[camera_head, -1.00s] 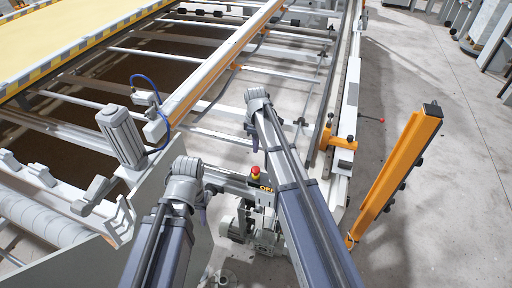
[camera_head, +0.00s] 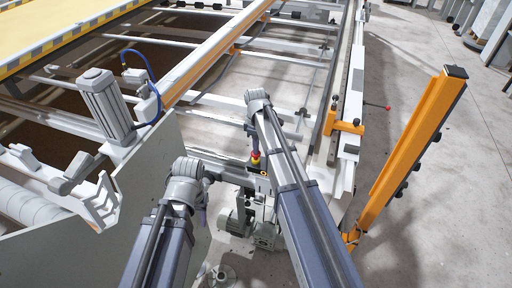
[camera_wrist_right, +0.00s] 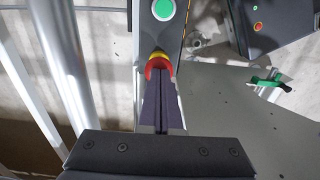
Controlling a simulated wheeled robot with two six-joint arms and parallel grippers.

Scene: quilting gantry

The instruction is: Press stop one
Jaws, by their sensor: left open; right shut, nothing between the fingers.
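The red stop button with a yellow collar (camera_head: 256,160) sits on a small dark box on the machine's frame, in the middle of the head view. It also shows in the right wrist view (camera_wrist_right: 158,62), straight off the fingertips. My right gripper (camera_head: 252,140) is shut and empty, pointing down just above the button. In the right wrist view its fingertips (camera_wrist_right: 161,78) overlap the button's near edge; I cannot tell whether they touch. My left gripper (camera_head: 204,206) hangs lower left of the button, apart from it; its fingers are small here but appear open.
A green button (camera_wrist_right: 163,9) lies beyond the stop button on the same box. A dark panel (camera_wrist_right: 285,25) with small buttons and a green handle (camera_wrist_right: 268,84) are to the right. An orange post (camera_head: 410,155) stands right; open floor lies beyond it.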

